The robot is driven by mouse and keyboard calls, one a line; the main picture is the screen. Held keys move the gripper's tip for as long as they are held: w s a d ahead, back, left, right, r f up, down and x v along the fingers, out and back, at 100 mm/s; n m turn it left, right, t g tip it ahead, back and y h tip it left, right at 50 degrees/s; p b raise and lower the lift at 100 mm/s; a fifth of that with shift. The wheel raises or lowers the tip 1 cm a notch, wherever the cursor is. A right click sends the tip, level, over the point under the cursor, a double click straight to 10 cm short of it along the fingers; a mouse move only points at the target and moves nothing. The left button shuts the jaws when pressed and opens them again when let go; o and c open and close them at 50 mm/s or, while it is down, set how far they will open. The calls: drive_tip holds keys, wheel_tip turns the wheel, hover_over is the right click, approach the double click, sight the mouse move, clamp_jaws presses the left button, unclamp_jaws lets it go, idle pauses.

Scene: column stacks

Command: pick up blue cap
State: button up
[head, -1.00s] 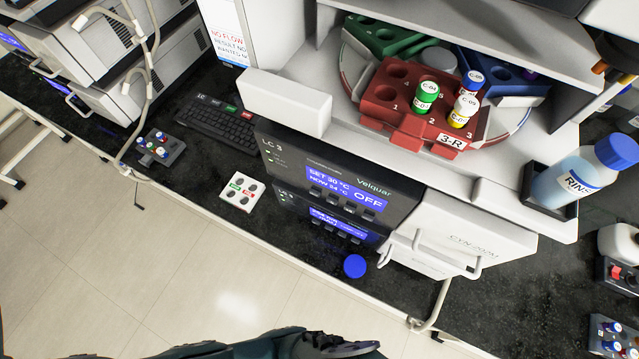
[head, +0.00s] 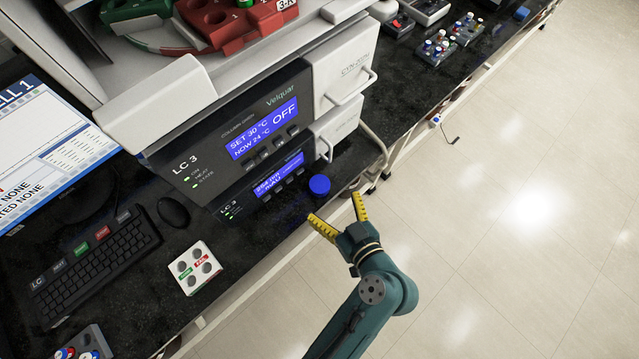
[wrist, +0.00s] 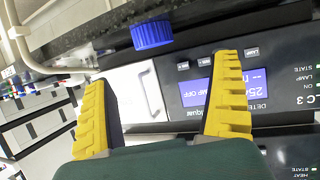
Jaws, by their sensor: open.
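The blue cap (head: 319,185) sits on the black bench top in front of the lower LC 3 module, near the bench's front edge. It also shows in the wrist view (wrist: 152,34), above and between the fingers, with its ridged side visible. My gripper (head: 337,209) is open, with its yellow toothed fingers spread towards the cap. The fingers are empty and apart from the cap. In the wrist view my gripper (wrist: 166,84) has one finger on each side, with the cap beyond the tips.
The LC 3 stack (head: 240,130) stands right behind the cap, with white door handles (head: 349,87) jutting out at its right. A white block with round wells (head: 195,267) and a keyboard (head: 95,255) lie left. The floor side in front of the bench is open.

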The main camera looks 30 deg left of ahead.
sight(320, 185)
drive_tip(key=x, duration=0.4)
drive_tip(key=shift+w+a+f+b, duration=0.1)
drive_tip(key=shift+b, duration=0.25)
drive_tip(key=b+x, duration=0.1)
drive_tip(key=x, duration=0.4)
drive_tip(key=shift+w+f+b, duration=0.2)
drive_tip(key=shift+w+b, duration=0.05)
drive_tip(key=shift+b, duration=0.1)
drive_tip(key=c, duration=1)
